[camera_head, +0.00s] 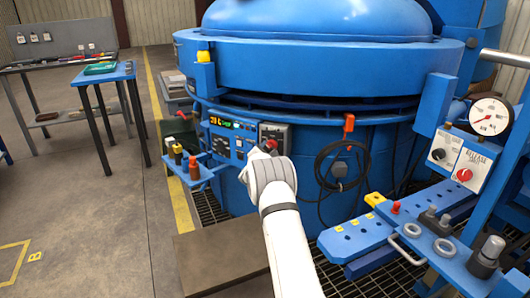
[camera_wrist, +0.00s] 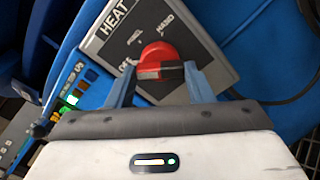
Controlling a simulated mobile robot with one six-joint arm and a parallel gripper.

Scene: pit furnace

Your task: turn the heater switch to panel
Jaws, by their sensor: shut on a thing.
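The heater switch is a red knob (camera_wrist: 158,53) on a grey plate (camera_wrist: 205,55) marked HEAT in the wrist view. The labels OFF, PANEL and HAND run around the knob from its left to its upper right. My gripper (camera_wrist: 158,73) has one blue finger on each side of the knob and is shut on its dark-faced grip bar. The bar lies roughly level in this view; which label it points to I cannot tell. In the head view the grey switch plate (camera_head: 274,130) sits on the blue furnace front, and my gripper partly hides the knob.
A control panel with a lit display (camera_head: 220,122) is just left of the switch. A black cable coil (camera_head: 342,165) hangs on the furnace to the right. A blue bracket with small handles (camera_head: 193,168) juts out at the left. A gauge (camera_head: 489,117) stands far right.

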